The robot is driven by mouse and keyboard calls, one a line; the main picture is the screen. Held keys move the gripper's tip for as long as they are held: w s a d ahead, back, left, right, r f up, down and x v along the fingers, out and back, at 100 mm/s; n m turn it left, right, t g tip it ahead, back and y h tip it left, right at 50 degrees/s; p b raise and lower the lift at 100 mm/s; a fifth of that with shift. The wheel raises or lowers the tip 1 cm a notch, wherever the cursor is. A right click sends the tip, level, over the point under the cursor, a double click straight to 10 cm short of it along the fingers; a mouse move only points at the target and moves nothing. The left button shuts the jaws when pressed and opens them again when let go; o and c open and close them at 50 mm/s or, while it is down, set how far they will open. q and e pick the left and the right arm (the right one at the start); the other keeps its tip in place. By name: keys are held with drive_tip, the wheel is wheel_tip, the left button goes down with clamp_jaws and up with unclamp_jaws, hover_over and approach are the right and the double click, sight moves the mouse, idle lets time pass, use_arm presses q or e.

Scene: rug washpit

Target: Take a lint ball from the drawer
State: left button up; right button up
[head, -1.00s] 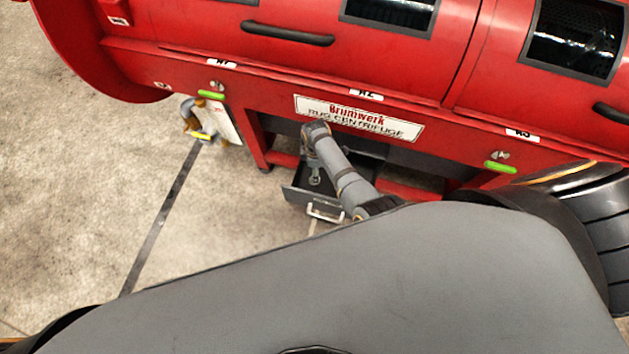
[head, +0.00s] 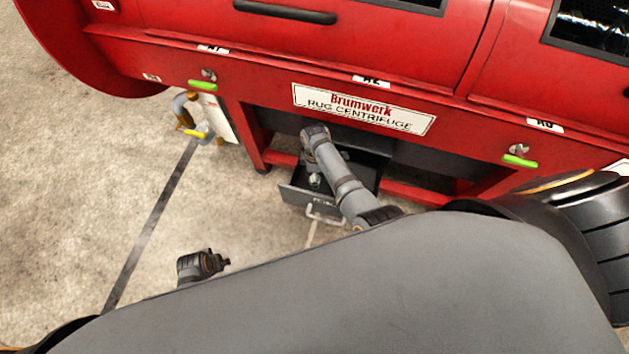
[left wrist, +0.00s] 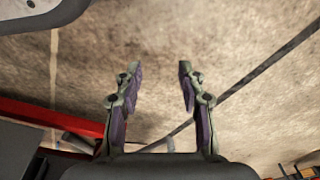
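The dark drawer (head: 300,196) stands pulled out under the red centrifuge, with a pale handle (head: 325,215) on its front. My right arm crosses over the drawer and covers part of its inside. A small pale grey form (head: 315,180) shows in the drawer beside that arm; I cannot tell whether it is part of my right gripper or something lying there. No lint ball can be clearly made out. My left gripper (left wrist: 158,82) is open and empty over bare floor in the left wrist view. In the head view, a dark end of my left arm shows left of the drawer.
The red centrifuge (head: 240,75) spans the top of the head view, with green-handled latches and a red lower frame beside the drawer. A yellow-and-grey object (head: 188,112) hangs at its left. The concrete floor (head: 90,180) to the left is clear.

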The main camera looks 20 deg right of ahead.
wheel_tip(320, 180, down, 2)
drive_tip(key=shift+w+f+b, duration=0.1)
drive_tip(key=shift+f+b, duration=0.1)
drive_tip(key=shift+b, duration=1.05)
drive_tip(key=shift+f+b, duration=0.65)
drive_tip(key=shift+b, duration=0.2)
use_arm(q)
drive_tip(key=w+d+r, duration=0.1)
drive_tip(key=d+r, duration=0.2)
drive_tip(key=r, duration=1)
drive_tip(key=shift+d+r+h, duration=0.2)
drive_tip(key=shift+r+h, duration=0.15)
drive_tip(key=shift+h, duration=0.05)
use_arm(e)
drive_tip(key=c, duration=0.9)
